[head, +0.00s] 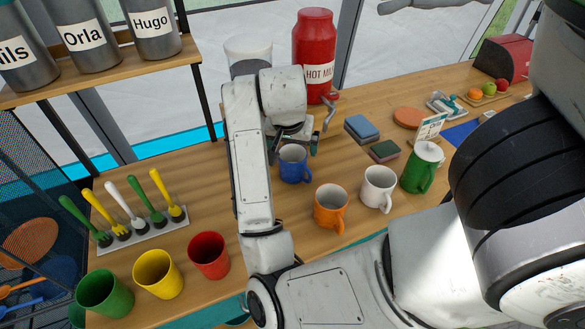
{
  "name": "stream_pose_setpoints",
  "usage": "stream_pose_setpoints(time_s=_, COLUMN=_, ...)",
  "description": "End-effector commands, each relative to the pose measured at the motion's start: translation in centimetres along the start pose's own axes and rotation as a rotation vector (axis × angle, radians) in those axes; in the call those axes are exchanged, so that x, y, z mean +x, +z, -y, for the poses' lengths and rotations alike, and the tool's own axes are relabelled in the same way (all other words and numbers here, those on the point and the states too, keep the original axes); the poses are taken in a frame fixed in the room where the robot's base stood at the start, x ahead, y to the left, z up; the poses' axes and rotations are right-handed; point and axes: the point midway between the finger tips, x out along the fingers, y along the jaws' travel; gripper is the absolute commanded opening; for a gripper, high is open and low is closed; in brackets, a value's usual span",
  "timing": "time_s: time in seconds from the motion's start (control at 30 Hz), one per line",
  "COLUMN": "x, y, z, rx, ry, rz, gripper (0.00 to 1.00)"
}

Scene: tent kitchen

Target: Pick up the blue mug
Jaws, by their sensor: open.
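The blue mug (293,168) stands upright on the wooden table near the middle of the head view, just right of my forearm. Its rim and most of its body show, and its handle is toward the right. My gripper (314,138) is open, above and behind the mug's rim in the picture. Its jaws are partly hidden by my wrist, and I see nothing between them. I cannot tell the exact gap between gripper and mug, but the mug seems not to be held.
An orange mug (331,208), a white mug (378,189) and a green mug (422,168) stand to the right. Sponges (362,129) lie behind. A red canister (314,55) stands at the back. Red (209,257) and yellow (158,274) cups are at the front left.

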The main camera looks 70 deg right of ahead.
Motion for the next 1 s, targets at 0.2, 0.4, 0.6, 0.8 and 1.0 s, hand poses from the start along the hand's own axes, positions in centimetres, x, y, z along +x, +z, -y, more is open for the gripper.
stream_pose_setpoints(time_s=0.2, x=1.6, y=0.0, z=0.1, rx=-0.001, ry=0.000, rz=0.001, gripper=1.00)
stream_pose_setpoints(time_s=0.4, x=4.0, y=-0.3, z=0.3, rx=-0.002, ry=0.002, rz=0.003, gripper=1.00)
stream_pose_setpoints(time_s=0.6, x=6.3, y=-0.4, z=0.4, rx=-0.001, ry=0.001, rz=0.002, gripper=1.00)
stream_pose_setpoints(time_s=0.8, x=6.7, y=-0.4, z=0.4, rx=-0.001, ry=-0.001, rz=0.001, gripper=1.00)
stream_pose_setpoints(time_s=1.0, x=6.6, y=-0.4, z=0.4, rx=-0.001, ry=-0.001, rz=0.001, gripper=0.89)
